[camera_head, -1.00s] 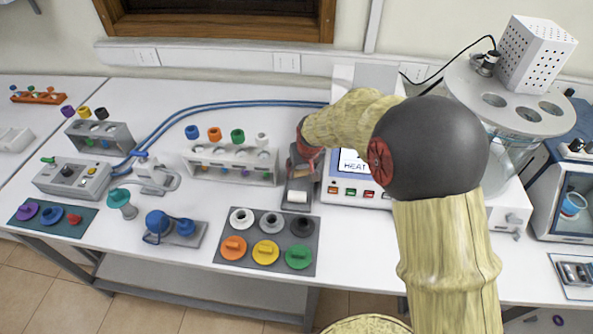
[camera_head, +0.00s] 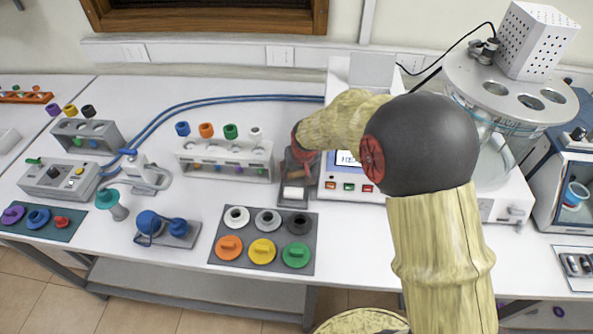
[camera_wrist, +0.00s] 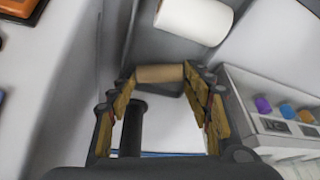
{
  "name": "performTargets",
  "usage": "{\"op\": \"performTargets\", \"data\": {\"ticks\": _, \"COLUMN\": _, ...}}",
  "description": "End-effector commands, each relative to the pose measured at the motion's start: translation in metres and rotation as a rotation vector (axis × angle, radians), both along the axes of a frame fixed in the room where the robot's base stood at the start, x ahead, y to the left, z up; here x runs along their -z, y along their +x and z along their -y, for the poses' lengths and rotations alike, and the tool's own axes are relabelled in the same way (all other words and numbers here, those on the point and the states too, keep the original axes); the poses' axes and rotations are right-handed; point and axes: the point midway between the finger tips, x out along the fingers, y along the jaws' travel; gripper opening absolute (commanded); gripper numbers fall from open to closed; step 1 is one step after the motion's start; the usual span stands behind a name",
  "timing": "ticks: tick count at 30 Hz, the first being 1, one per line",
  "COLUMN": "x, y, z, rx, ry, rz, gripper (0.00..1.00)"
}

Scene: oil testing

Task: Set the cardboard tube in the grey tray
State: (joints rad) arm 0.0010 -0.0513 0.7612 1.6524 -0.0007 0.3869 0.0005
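The brown cardboard tube (camera_wrist: 160,73) lies crosswise between the fingertips of my gripper (camera_wrist: 159,72) in the wrist view, with a fingertip at each end. The fingers look closed against its ends. In the head view, my gripper (camera_head: 301,168) is low over the back part of the small grey tray (camera_head: 293,204), and a bit of brown tube shows there. A white roll (camera_head: 293,191) lies in the front of the tray; it also shows beyond the tube in the wrist view (camera_wrist: 195,18). I cannot tell whether the tube touches the tray floor.
A white rack (camera_head: 226,172) stands just left of the tray. The heater unit (camera_head: 350,187) is close on the right. A mat with coloured caps (camera_head: 262,228) lies in front. A glass bath (camera_head: 495,150) stands farther right.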

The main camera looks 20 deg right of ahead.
Motion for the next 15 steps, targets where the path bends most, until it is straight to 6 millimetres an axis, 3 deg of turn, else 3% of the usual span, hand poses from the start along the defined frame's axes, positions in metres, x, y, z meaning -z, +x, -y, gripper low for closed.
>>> {"op": "performTargets", "data": {"ticks": 8, "x": -0.003, "y": 0.0, "z": 0.0, "rx": 0.0, "ry": 0.0, "rz": 0.0, "gripper": 0.51}}
{"op": "performTargets", "data": {"ticks": 15, "x": -0.034, "y": -0.011, "z": 0.0, "rx": 0.0, "ry": 0.0, "rz": 0.003, "gripper": 0.51}}
